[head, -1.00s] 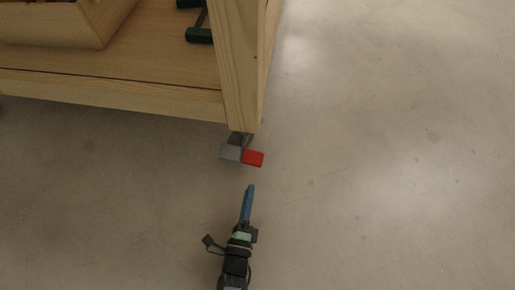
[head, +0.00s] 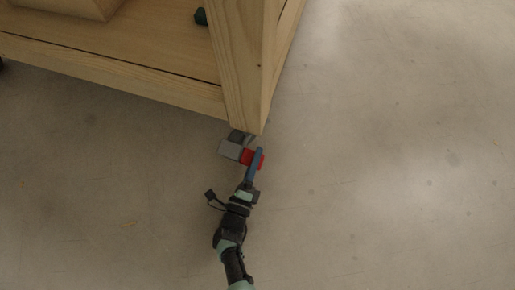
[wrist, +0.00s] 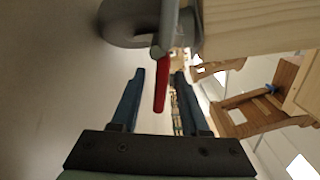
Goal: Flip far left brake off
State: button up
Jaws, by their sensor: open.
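The brake is a red pedal (head: 248,158) beside a grey pedal (head: 230,150) on a caster under the corner leg of a wooden workbench (head: 245,70). In the wrist view the red pedal (wrist: 161,85) shows edge-on, beside the grey caster wheel (wrist: 130,20). My gripper (head: 259,152) is at the red pedal in the head view and covers part of it. In the wrist view my gripper (wrist: 160,73) is open, with one blue finger on each side of the red pedal's end. I cannot tell whether a finger touches it.
The bench leg stands directly above the caster. The concrete floor (head: 400,170) to the right is clear. A wooden chair (wrist: 262,105) stands farther off.

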jog(key=shift+c, duration=0.3)
grip_shut()
jog(key=shift+r+n, duration=0.1)
jog(key=shift+n, duration=0.2)
jog(key=shift+r+n+p, duration=0.45)
jog(key=shift+r+n, duration=0.05)
jog(key=shift+n, duration=0.6)
jog(key=shift+a+r+n+p, duration=0.1)
jog(key=shift+r+n+p, duration=0.25)
jog(key=shift+n, duration=1.05)
jog(key=shift+r, duration=0.1)
jog(key=shift+o, duration=0.3)
grip_release()
